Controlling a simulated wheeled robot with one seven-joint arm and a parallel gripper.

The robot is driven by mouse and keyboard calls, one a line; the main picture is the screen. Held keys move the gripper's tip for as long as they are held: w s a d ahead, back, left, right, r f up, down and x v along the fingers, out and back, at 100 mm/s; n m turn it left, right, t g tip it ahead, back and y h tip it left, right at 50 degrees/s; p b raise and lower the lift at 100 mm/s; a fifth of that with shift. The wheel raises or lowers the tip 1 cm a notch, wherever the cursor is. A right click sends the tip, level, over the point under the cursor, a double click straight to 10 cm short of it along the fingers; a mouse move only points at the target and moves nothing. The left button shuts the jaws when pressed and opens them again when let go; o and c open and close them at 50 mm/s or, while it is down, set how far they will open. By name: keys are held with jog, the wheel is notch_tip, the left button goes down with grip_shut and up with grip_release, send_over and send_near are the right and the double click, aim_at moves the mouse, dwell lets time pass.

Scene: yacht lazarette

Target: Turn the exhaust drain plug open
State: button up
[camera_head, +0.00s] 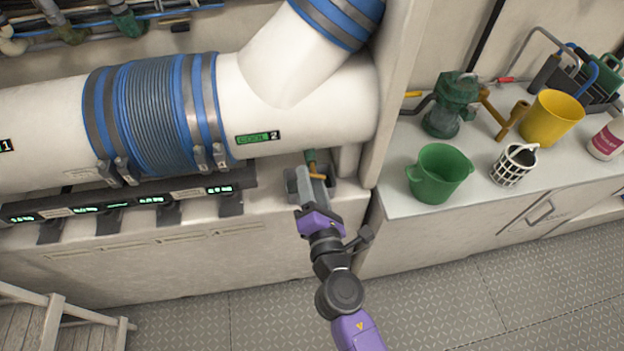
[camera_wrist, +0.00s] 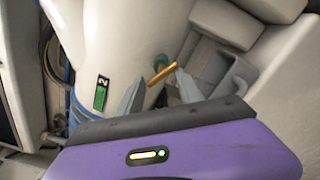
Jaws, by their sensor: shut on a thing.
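The exhaust drain plug (camera_head: 310,157) is a small green fitting under the large white exhaust pipe (camera_head: 320,105), close to the "COOL 2" label. Its brass handle (camera_head: 317,176) sticks out below it. In the wrist view the brass handle (camera_wrist: 161,74) lies slanted in front of the green fitting (camera_wrist: 158,60). My gripper (camera_head: 308,187) reaches up to the plug from below, and its two grey fingers (camera_wrist: 158,82) lie at either end of the handle. It is shut on the handle. The contact at the fingertips is small and partly hidden in the head view.
A grey open-topped bin (camera_wrist: 222,70) sits just beside the plug. A wall panel stands right of it. The counter (camera_head: 400,165) at right holds a green bucket (camera_head: 439,172), a yellow bucket (camera_head: 551,118), a white basket (camera_head: 514,165) and a green strainer (camera_head: 452,105).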

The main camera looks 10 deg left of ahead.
jog(key=shift+w+d+r, duration=0.4)
jog(key=shift+d+r, duration=0.1)
jog(key=shift+d, duration=0.15)
jog(key=o, duration=1.4)
jog(key=shift+s+a+f, duration=0.1)
jog(key=shift+s+f, duration=0.05)
jog(key=shift+f, duration=0.05)
jog(key=shift+s+f, duration=0.1)
jog(key=shift+s, duration=0.3)
jog(key=shift+h, duration=0.3)
jog(key=shift+b+v, duration=0.45)
jog(key=shift+v, duration=3.05)
